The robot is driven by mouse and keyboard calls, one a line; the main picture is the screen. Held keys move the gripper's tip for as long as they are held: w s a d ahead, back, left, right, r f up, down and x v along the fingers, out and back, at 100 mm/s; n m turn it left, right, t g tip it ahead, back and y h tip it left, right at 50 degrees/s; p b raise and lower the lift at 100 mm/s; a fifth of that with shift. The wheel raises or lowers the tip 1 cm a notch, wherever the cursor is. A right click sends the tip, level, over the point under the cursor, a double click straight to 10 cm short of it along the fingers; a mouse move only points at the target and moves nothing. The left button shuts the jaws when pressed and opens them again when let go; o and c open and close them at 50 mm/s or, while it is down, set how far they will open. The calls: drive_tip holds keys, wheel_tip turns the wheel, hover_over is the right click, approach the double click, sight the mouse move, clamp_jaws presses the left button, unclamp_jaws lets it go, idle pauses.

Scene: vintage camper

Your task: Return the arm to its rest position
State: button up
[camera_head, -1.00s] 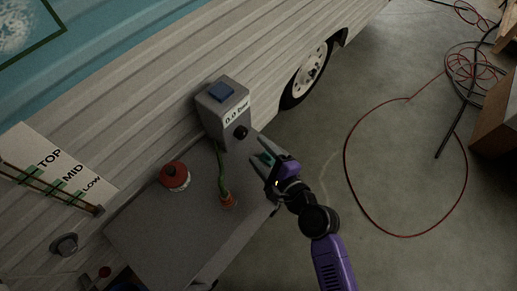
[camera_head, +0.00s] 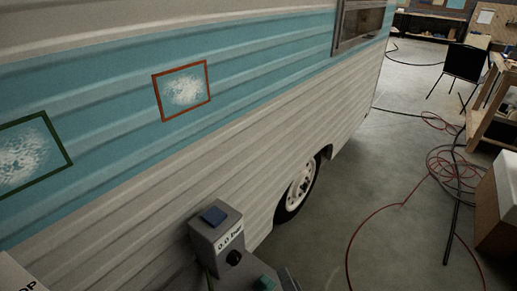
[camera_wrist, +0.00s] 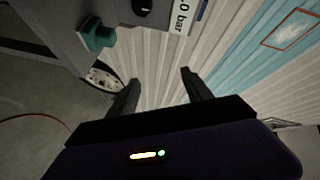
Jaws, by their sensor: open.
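My gripper (camera_wrist: 160,92) is open in the wrist view, its two dark fingers apart with nothing between them. Beyond the fingers is the ribbed white camper wall (camera_wrist: 165,62). In the head view only a grey tip at the bottom edge may be part of my gripper; the rest of my arm is out of the picture. A grey box (camera_head: 206,240) with a blue top, a black knob and a "0.0 bar" label stands at the wall. A teal block (camera_wrist: 97,36) shows left of the fingers in the wrist view, apart from them.
The camper (camera_head: 240,125) fills the left of the head view, with framed patches and a wheel (camera_head: 299,190). Red hose (camera_head: 352,240) and black cable lie on the floor at right, near a wooden bench (camera_head: 488,122) and a box (camera_head: 497,205).

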drive_tip(key=s+d+r+n+h, duration=0.1)
drive_tip(key=s+d+r+n, duration=0.1)
drive_tip(key=s, duration=0.7)
drive_tip(key=s+d+r+n+h, duration=0.2)
drive_tip(key=s+d, duration=0.4)
drive_tip(key=s, duration=0.4)
drive_tip(key=s+d+r+n+g+h, duration=0.1)
drive_tip(key=s+d+r+n, duration=0.3)
drive_tip(key=s, duration=0.6)
drive_tip(key=shift+s+d+n+h, duration=0.25)
drive_tip(key=shift+n+h, duration=0.35)
drive_tip(key=shift+n, duration=0.2)
